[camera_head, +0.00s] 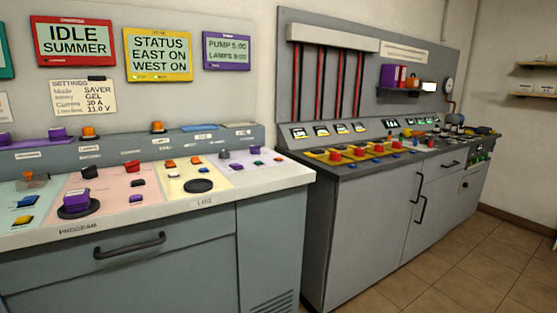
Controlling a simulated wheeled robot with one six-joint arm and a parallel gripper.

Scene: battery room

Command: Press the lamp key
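No key in the camera_head view carries a label I can read as lamp, so I cannot tell which one is the lamp key. The left console (275,180) has several small coloured keys on pink, yellow and lilac panels. A purple-framed screen (226,52) above it reads PUMP 5:00 and LAMPS 9:00. Small purple keys sit on the lilac panel, one of them here (256,150). A purple knob (76,202) stands on a black disc on the pink panel. My gripper is not in view.
A second console (350,166) with red knobs stands to the right, beyond a narrow gap. Drawer handles (130,245) stick out in front. A red-framed screen (75,41) and a yellow-framed screen (158,54) hang behind. Tiled floor (460,265) is clear at right.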

